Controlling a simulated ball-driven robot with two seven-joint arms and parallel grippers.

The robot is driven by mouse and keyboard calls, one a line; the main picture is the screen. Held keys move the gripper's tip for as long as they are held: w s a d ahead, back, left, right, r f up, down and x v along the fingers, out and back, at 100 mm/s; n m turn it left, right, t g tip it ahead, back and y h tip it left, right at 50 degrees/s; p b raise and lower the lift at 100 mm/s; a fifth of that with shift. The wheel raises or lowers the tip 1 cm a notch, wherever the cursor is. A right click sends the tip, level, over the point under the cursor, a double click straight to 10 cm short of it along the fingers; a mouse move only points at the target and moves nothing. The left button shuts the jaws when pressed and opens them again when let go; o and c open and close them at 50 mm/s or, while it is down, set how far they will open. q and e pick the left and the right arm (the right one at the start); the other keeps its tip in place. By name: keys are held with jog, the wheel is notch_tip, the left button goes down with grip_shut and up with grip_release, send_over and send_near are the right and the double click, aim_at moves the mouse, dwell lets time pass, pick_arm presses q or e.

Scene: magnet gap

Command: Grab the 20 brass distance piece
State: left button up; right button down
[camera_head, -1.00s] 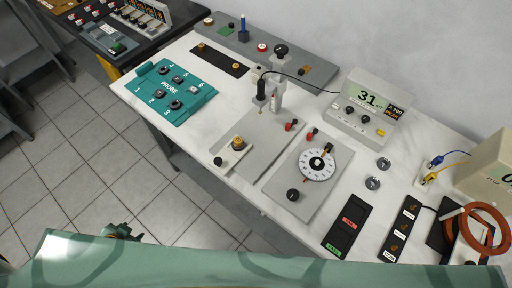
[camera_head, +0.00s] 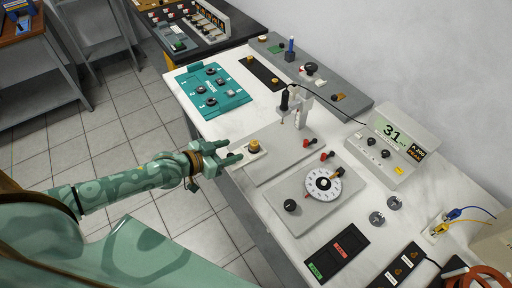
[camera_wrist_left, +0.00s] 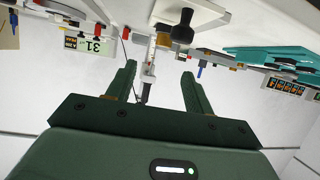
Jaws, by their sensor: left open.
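Several brass-coloured pieces show in the head view, and I cannot read a 20 on any of them. Two brass discs, one far (camera_head: 250,59) and one near (camera_head: 275,81), sit on a black strip at the back. My left gripper (camera_head: 232,151) is open and empty, just left of the white block. In the left wrist view its fingers (camera_wrist_left: 159,68) are apart, with a black knob (camera_wrist_left: 183,28) on a white plate beyond them. My right gripper is not in view.
The teal probe panel (camera_head: 210,90) lies behind my left gripper. A probe stand (camera_head: 300,108) rises from the grey plate (camera_head: 270,165). A dial plate (camera_head: 299,211) lies to the right, with a meter reading 31 (camera_head: 393,140) behind it.

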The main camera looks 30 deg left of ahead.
aim_at(252, 144)
pick_arm(q)
jog(key=b+x, duration=0.1)
jog(key=x, duration=0.3)
jog(key=shift+w+f, duration=0.1)
jog(key=shift+f, duration=0.05)
jog(key=x, duration=0.1)
jog(key=b+x, duration=0.1)
jog(key=x, duration=0.1)
jog(key=f+b+x, duration=0.1)
jog(key=x, duration=0.1)
jog(key=shift+a, duration=0.2)
jog(key=shift+w+d, duration=0.1)
jog(key=shift+w, duration=0.1)
jog(key=shift+s+r, duration=0.1)
grip_shut()
